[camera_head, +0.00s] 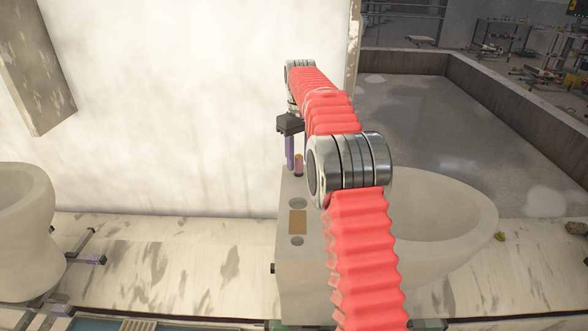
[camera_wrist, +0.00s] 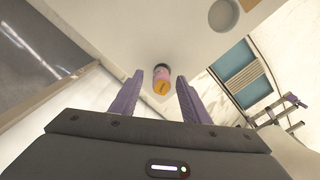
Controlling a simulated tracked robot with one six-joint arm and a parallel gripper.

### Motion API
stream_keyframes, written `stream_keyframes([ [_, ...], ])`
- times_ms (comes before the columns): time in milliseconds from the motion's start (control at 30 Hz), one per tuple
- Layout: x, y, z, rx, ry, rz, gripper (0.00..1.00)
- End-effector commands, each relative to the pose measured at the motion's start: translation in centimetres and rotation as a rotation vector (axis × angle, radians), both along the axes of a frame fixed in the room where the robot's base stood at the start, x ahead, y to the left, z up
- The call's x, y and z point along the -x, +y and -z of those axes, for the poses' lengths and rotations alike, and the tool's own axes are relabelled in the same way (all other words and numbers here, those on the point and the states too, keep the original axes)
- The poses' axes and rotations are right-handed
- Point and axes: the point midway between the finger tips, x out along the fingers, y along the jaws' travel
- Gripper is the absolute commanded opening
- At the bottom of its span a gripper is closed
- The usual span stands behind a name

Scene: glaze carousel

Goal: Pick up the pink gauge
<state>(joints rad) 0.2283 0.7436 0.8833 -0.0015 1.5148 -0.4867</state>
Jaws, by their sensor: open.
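The pink gauge (camera_wrist: 162,78) is a small cylinder with an orange end facing the camera, a pink body and a dark far end. In the wrist view it stands on a pale surface, between the purple fingers and near their tips. My gripper (camera_wrist: 159,76) is open, with a gap on both sides of the gauge. In the head view my gripper (camera_head: 290,152) points down over the far end of the pale basin block. A small pink upright thing (camera_head: 299,163) beside the finger looks like the gauge; its base is hard to make out.
The pale basin block (camera_head: 284,250) has round recesses (camera_head: 297,241) and a brown plate (camera_head: 298,222) on top. A light wall (camera_head: 180,120) rises behind. Another pale basin (camera_head: 25,225) stands at left. A walled grey floor area (camera_head: 430,110) lies at right.

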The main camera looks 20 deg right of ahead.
Motion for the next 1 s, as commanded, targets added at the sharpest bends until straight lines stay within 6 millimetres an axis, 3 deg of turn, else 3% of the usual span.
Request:
stream_keyframes([
  [233, 0.0, 0.0, 2.5, 0.0, 0.0, 0.0, 0.42],
  [767, 0.0, 0.0, 2.6, 0.0, 0.0, 0.001, 0.42],
  [1000, 0.0, 0.0, 2.6, 0.0, 0.0, 0.001, 0.27],
])
